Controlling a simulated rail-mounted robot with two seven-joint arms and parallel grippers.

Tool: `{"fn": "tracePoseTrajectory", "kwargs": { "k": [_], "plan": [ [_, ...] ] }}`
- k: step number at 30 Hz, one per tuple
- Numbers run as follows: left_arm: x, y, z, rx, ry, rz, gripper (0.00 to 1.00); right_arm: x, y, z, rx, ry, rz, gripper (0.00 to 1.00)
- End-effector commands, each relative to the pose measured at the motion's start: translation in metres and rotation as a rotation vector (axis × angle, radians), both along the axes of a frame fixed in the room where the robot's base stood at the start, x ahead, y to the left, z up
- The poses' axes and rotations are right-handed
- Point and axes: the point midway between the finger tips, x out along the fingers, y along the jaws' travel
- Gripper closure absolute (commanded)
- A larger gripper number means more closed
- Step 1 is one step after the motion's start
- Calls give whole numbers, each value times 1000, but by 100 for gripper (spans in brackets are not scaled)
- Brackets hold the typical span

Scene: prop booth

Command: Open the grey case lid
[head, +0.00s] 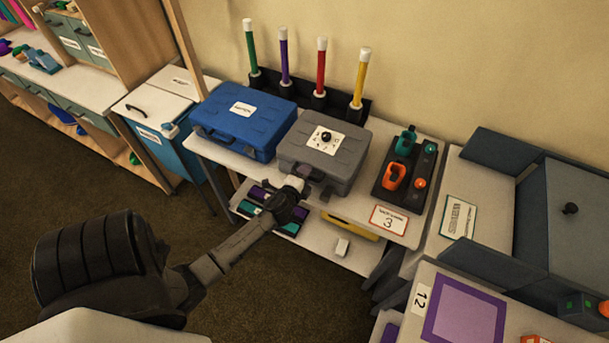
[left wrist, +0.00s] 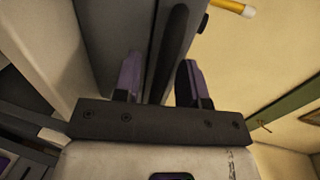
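The grey case (head: 345,160) stands closed on the white shelf unit, with a white label and a dark knob-like spot on its lid. My left gripper (head: 312,188) is at the case's front edge, near its handle. In the left wrist view, the two purple-padded fingers of my left gripper (left wrist: 160,78) are spread apart. A dark bar, seemingly the case handle (left wrist: 169,50), runs between them with gaps visible; I cannot tell whether either finger touches it. The grey case side (left wrist: 115,28) fills the space behind. My right gripper is not in view.
A closed blue case (head: 243,122) stands close to the left. A dark tray (head: 392,186) with orange and teal items sits to the right. Coloured tubes (head: 320,70) stand upright behind. A lower shelf (head: 318,236) lies beneath the gripper.

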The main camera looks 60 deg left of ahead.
Motion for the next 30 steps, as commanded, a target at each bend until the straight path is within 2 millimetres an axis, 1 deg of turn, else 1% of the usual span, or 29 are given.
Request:
{"fn": "tracePoseTrajectory", "kwargs": {
  "k": [6,18,30],
  "plan": [
    [0,0,0,0,0,0,62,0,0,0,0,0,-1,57],
    [0,0,0,0,0,0,100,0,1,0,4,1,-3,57],
    [0,0,2,-1,1,-1,100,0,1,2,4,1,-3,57]
  ]
}}
